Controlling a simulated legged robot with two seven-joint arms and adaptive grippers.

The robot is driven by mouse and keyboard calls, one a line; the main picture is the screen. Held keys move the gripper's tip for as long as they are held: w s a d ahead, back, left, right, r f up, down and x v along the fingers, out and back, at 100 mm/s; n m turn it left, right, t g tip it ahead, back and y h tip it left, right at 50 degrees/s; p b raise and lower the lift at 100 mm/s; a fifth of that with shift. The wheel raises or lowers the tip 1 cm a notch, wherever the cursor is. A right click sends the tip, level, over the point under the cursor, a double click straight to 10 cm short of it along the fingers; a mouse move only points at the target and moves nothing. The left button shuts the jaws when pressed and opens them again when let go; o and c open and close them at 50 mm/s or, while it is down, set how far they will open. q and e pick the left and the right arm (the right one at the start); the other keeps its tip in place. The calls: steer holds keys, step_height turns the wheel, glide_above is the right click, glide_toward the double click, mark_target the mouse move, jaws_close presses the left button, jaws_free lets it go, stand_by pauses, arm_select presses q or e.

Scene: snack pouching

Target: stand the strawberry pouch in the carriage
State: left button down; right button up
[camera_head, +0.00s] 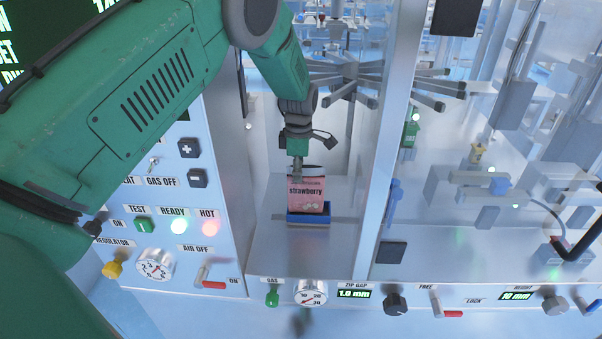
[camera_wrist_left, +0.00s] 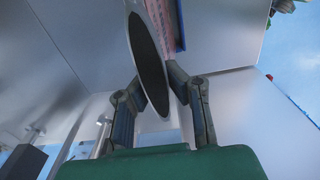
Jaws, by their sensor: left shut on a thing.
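The pink strawberry pouch (camera_head: 308,190) stands about upright in the blue carriage (camera_head: 309,219), its lower end behind the carriage's front wall. My left gripper (camera_head: 298,160) comes down from above and is shut on the pouch at its top edge. In the left wrist view the gripper's two fingers (camera_wrist_left: 158,95) close on the pouch (camera_wrist_left: 150,60), whose dark oval top opening faces the camera. Whether the pouch's bottom rests on the carriage floor is hidden.
A control panel (camera_head: 170,205) with switches and gauges stands left of the carriage. A dark star-shaped wheel of arms (camera_head: 352,72) is behind. The metal deck (camera_head: 275,258) in front of the carriage is bare.

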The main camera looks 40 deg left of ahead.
arm_select(q)
steer(key=shift+s+a+f, duration=0.1)
steer(key=shift+a+f, duration=0.2)
steer(key=shift+f, duration=0.15)
steer(key=shift+d+f, duration=0.35)
steer(key=shift+d, duration=0.1)
steer(key=shift+a+f+b, duration=0.1)
steer(key=shift+f+b, duration=0.3)
steer(key=c, duration=1.6)
jaws_free()
steer(key=shift+a+f, duration=0.1)
steer(key=shift+a, duration=0.1)
steer(key=shift+d+r, duration=0.1)
steer(key=shift+r, duration=0.1)
step_height(320, 180, up, 11)
steer(key=shift+w+r, duration=0.2)
steer(key=shift+w, duration=0.05)
